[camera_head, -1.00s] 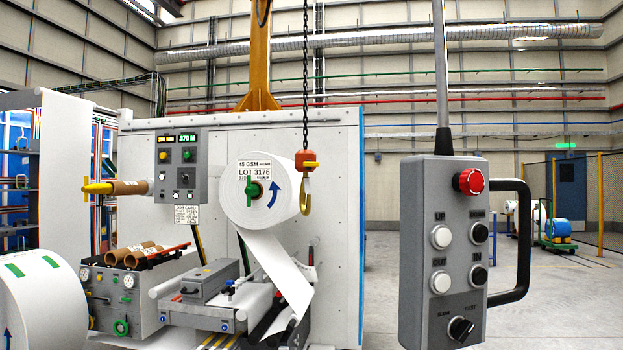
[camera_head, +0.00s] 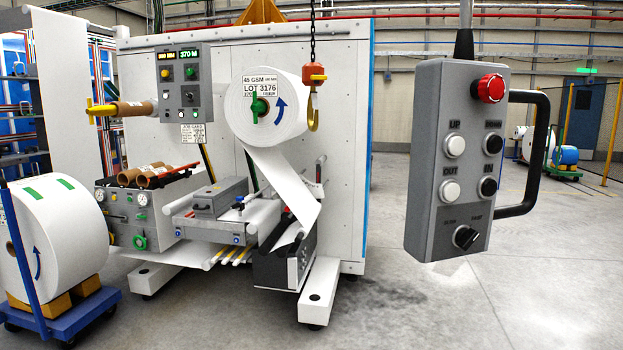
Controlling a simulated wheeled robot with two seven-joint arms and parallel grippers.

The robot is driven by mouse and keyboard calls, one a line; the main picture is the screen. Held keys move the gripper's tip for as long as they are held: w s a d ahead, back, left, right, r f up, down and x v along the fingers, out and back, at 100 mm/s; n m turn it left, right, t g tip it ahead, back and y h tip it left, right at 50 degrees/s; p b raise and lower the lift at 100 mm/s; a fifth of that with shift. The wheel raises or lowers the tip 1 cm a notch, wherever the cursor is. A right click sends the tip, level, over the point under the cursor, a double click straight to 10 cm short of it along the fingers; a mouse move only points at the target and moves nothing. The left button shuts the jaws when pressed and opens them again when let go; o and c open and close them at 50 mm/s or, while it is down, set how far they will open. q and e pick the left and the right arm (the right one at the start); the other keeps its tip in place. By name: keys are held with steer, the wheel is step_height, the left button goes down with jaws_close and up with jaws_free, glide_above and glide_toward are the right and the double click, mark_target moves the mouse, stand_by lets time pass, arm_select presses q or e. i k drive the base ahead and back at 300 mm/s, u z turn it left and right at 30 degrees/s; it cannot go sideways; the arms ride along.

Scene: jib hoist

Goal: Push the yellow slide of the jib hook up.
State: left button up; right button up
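The jib hook (camera_head: 313,112) is yellow and hangs from a dark chain (camera_head: 312,35) under an orange-red block (camera_head: 313,73). A small yellow piece, which may be the slide (camera_head: 322,78), shows at the right side of the block; it is too small to tell its position. The hook hangs just right of the white roll (camera_head: 267,108) on the machine; I cannot tell whether they touch. Neither of my grippers is in view.
A grey control pendant (camera_head: 458,165) with buttons and a red stop knob hangs at the right, close to me. A blue cart (camera_head: 75,312) carries a big white roll (camera_head: 55,235) at the left. The machine's white foot (camera_head: 318,292) sticks out. The floor at the lower right is clear.

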mark_target(317, 77)
steer(key=u, duration=0.65)
steer(key=i, duration=2.3)
steer(key=z, duration=0.55)
